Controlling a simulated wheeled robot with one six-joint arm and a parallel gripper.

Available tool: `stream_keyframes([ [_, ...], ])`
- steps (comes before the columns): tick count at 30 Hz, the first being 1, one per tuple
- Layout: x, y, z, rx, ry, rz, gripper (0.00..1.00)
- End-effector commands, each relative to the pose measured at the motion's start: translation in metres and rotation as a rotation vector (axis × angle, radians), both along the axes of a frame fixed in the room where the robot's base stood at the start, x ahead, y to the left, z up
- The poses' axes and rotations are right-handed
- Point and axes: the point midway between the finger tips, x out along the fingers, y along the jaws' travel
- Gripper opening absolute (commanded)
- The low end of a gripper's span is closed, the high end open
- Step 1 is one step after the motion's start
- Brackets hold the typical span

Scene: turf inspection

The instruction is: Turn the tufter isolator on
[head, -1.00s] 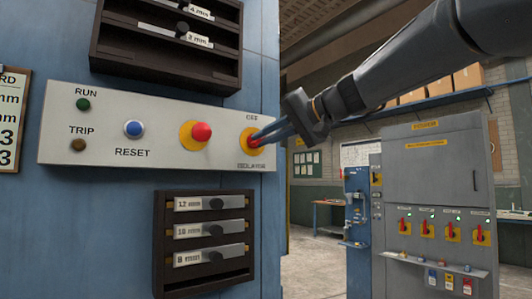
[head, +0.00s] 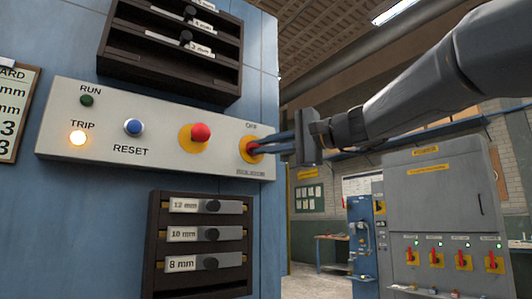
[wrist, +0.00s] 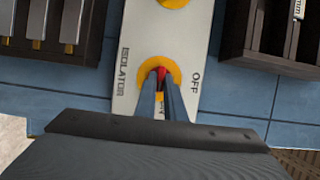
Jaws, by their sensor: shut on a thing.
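The isolator is a red handle on a round yellow plate (head: 244,144) at the right end of a pale control panel (head: 60,117). An OFF label is above it and an ISOLATOR label below. My gripper (head: 254,147) is shut on the red handle, its two blue-grey fingers reaching in from the right. In the wrist view the fingers close on either side of the red handle (wrist: 162,71), in front of the yellow plate (wrist: 148,67). The fingers hide much of the handle, so I cannot tell its exact angle. The TRIP lamp (head: 78,138) glows amber; the RUN lamp (head: 87,100) is dark green.
A red button (head: 201,133) on yellow and a blue RESET button (head: 133,127) sit left of the isolator. Dark racks stand out above (head: 165,63) and below (head: 156,250) the panel. A grey cabinet (head: 435,205) with red-handled switches stands behind at right.

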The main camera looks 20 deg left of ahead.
Motion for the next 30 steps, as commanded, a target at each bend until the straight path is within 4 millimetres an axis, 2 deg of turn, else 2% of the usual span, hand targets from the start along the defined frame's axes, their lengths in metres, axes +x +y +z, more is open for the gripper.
stream_keyframes([
  [17,0.0000,0.0002,-0.0005,0.019,0.022,0.000,0.00],
  [18,0.0000,0.0002,-0.0005,0.019,0.022,0.000,0.16],
  [20,0.0000,0.0003,-0.0005,0.019,0.022,0.000,0.26],
  [30,-0.0004,-0.0019,-0.0005,0.018,0.020,-0.001,0.28],
])
